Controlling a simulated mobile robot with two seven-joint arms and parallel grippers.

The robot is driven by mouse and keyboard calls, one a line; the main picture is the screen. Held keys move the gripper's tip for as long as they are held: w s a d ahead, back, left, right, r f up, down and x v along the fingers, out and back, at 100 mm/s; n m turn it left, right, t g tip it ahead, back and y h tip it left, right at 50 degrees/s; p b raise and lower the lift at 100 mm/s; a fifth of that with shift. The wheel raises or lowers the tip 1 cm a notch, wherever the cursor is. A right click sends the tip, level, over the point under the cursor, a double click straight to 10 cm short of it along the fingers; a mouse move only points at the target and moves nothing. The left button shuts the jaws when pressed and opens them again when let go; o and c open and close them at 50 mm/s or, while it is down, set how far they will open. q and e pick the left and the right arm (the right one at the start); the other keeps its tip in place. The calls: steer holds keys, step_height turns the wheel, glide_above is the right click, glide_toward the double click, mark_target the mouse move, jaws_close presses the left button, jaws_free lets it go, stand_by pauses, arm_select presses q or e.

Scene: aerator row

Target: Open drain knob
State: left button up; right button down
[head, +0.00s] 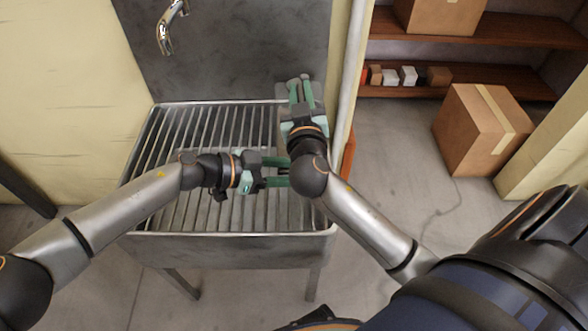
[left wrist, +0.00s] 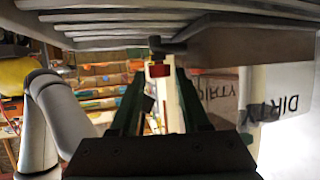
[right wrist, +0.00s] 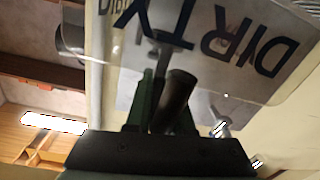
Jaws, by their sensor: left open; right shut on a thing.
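A grey metal sink with a slatted top (head: 165,225) stands in front of me. My left gripper (head: 287,171) is open, with its fingers toward the sink's right side. In the left wrist view a small red knob-like part (left wrist: 158,71) shows between the fingers, below a grey metal block; contact cannot be told. My right gripper (head: 301,84) is at the sink's back right corner, shut on a dark cylindrical handle (right wrist: 176,92). The handle is hidden in the head view. I cannot tell which of these parts is the drain knob.
A faucet (head: 165,38) hangs above the back of the sink. A clear panel with "DIRTY" lettering (right wrist: 250,45) is close beyond my right gripper. A cardboard box (head: 482,130) stands on the floor at right, below shelves (head: 480,25).

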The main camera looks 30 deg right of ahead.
arm_select(q)
steer(key=shift+d, duration=0.1)
steer(key=shift+c, duration=0.3)
jaws_close()
